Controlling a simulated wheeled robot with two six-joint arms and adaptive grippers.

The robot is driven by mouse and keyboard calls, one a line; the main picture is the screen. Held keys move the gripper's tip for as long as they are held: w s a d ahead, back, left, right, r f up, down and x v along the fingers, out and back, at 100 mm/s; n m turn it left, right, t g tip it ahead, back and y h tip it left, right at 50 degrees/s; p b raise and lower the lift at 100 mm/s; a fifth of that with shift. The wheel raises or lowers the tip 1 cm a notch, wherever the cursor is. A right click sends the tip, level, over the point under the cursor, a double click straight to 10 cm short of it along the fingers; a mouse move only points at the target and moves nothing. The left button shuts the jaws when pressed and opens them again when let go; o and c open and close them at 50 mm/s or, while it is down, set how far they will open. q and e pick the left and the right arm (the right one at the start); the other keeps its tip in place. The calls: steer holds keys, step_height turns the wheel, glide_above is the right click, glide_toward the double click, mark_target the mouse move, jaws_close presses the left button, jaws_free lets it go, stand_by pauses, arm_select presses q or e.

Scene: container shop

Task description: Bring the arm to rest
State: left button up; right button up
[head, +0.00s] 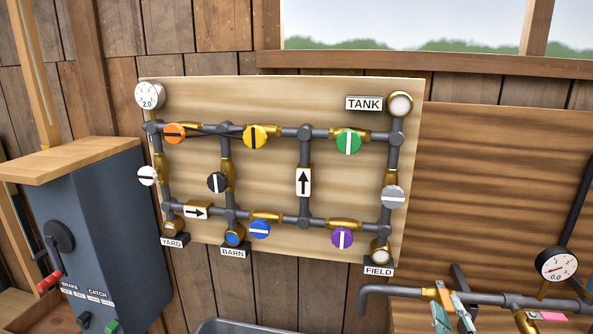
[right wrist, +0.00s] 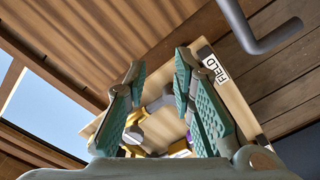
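My right gripper (head: 453,318) shows only in part at the bottom right of the head view, as teal finger pads by the grey pipe with the brass fitting. In the right wrist view its two teal-padded fingers (right wrist: 162,92) stand apart with nothing held between them. The valve board (right wrist: 240,103) shows beyond the fingers, with its FIELD sign (right wrist: 212,66) just past the right finger. My left gripper is in neither view.
The valve board (head: 275,98) with coloured knobs hangs on the plank wall. A grey pipe (head: 400,290) with a gauge (head: 557,264) runs close by the right gripper. A dark cabinet (head: 105,215) with levers stands at the left. A metal basin (head: 250,326) shows at the bottom.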

steer(key=s+f+m+g, duration=0.1)
steer(key=s+f+g, duration=0.1)
steer(key=s+f, duration=0.3)
steer(key=s+a+f+m+g, duration=0.1)
steer(key=s+f+m+g, duration=0.1)
steer(key=s+f, duration=0.3)
steer(key=s+a+f+m+g, duration=0.1)
steer(key=s+f+g, duration=0.3)
steer(key=s+f, duration=0.1)
steer(key=shift+a+f+m+y, duration=0.15)
steer(key=shift+f+m+y, duration=0.15)
steer(key=shift+f+m, duration=0.1)
steer(key=s+a+f+m+g+y, duration=0.1)
steer(key=s+a+f+g, duration=0.15)
steer(key=s, duration=0.55)
steer(key=s+a+f+m+g+y, duration=0.1)
steer(key=s+a+f+g, duration=0.2)
steer(key=s, duration=0.4)
steer(key=s+d+f+g, duration=0.1)
steer(key=d+f, duration=0.1)
steer(key=f, duration=0.8)
steer(key=s+d+f+g, duration=0.1)
steer(key=f, duration=0.9)
steer(key=s+f+g, duration=0.1)
steer(key=s+f, duration=1.1)
steer(key=s, duration=0.2)
steer(key=shift+d+f+m, duration=0.3)
steer(key=shift+d, duration=0.15)
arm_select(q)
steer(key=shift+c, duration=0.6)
